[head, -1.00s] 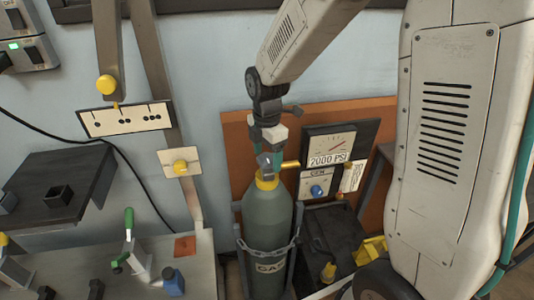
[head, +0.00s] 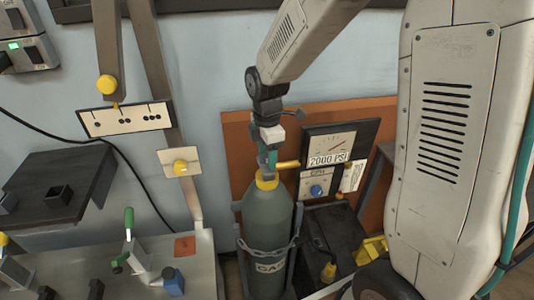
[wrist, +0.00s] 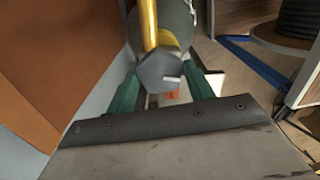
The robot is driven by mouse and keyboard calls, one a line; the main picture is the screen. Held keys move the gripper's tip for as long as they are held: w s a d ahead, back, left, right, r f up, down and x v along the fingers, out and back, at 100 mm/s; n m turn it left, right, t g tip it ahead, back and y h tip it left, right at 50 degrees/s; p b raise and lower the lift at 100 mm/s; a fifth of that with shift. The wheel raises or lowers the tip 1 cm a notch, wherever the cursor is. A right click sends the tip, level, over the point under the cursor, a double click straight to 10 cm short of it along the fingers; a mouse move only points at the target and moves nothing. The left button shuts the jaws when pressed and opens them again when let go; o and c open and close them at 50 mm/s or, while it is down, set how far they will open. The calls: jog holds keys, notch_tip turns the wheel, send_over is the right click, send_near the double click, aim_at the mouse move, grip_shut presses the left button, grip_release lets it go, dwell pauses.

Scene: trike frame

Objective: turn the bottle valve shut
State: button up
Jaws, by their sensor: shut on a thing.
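The grey-green gas bottle (head: 268,225) stands upright against the orange panel, with a chain around it and a yellow collar (head: 266,181) at its neck. My gripper (head: 268,160) points down over the bottle's top, with its teal fingers around the valve. In the wrist view, the grey faceted valve knob (wrist: 160,69) sits between the two teal fingers (wrist: 163,88), and the gripper is shut on it. A yellow pipe (wrist: 149,22) runs from the valve; it also shows in the head view (head: 287,164). The fingers hide most of the knob in the head view.
A dark box (head: 335,235) stands right of the bottle. A workbench (head: 200,265) with small clamps is at left.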

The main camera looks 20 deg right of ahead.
jog(key=m, duration=0.4)
jog(key=shift+m, duration=0.3)
jog(key=m, duration=0.4)
jog(key=shift+m, duration=0.3)
jog(key=m, duration=0.4)
jog(key=shift+r+m, duration=0.1)
jog(key=shift+m, duration=0.2)
jog(key=m, duration=0.3)
jog(key=shift+m, duration=0.3)
jog(key=m, duration=0.8)
jog(key=shift+w, duration=0.1)
jog(key=m, duration=0.4)
jog(key=shift+m, duration=2)
